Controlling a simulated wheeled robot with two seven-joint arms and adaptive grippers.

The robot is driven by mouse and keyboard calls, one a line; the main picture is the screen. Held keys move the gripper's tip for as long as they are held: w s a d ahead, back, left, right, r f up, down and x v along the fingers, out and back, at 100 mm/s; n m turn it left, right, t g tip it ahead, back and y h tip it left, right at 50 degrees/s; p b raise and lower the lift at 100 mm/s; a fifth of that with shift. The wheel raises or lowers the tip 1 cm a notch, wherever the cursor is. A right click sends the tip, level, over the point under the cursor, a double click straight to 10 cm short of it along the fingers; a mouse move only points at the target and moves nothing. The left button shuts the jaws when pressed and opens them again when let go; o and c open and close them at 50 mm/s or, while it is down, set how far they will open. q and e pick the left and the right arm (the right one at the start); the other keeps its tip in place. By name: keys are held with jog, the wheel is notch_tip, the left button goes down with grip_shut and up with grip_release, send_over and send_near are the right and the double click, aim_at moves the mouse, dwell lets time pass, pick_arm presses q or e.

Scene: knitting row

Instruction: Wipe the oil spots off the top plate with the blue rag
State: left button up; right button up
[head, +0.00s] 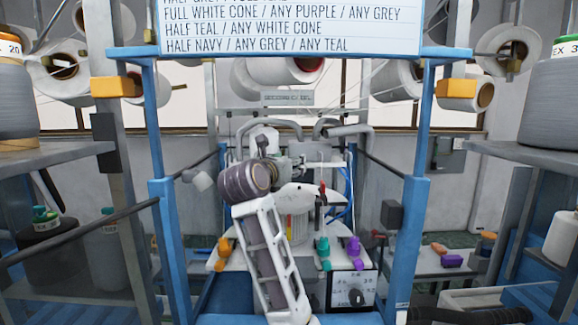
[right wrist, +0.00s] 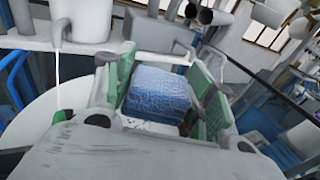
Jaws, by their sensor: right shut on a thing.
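My right gripper (right wrist: 163,88) is shut on the blue rag (right wrist: 160,92), with a green-backed finger on each side of it. The rag looks like a thick, textured pad. In the right wrist view a pale, rounded plate surface (right wrist: 55,110) shows to the left of and below the gripper; I cannot tell whether the rag touches it. In the head view my right arm rises from the bottom middle toward the machine (head: 300,195), and its gripper is hard to make out among the machine parts. I cannot make out oil spots. My left gripper is not in view.
Blue posts (head: 163,230) and (head: 411,200) frame the machine on both sides. A sign (head: 290,28) hangs above. Orange (head: 222,252), teal (head: 322,250) and purple (head: 354,250) items stand along the front, near a control box (head: 350,293). Shelves with yarn cones flank the left and right.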

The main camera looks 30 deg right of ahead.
jog(key=shift+r, duration=0.1)
dwell(0.4)
jog(key=b, duration=0.3)
send_over(289, 201)
jog(key=shift+s+a+f, duration=0.1)
jog(key=shift+f, duration=2.3)
jog(key=shift+f+b, duration=0.5)
jog(key=shift+f, duration=0.1)
jog(key=shift+f+b, duration=0.8)
jog(key=shift+f, duration=0.25)
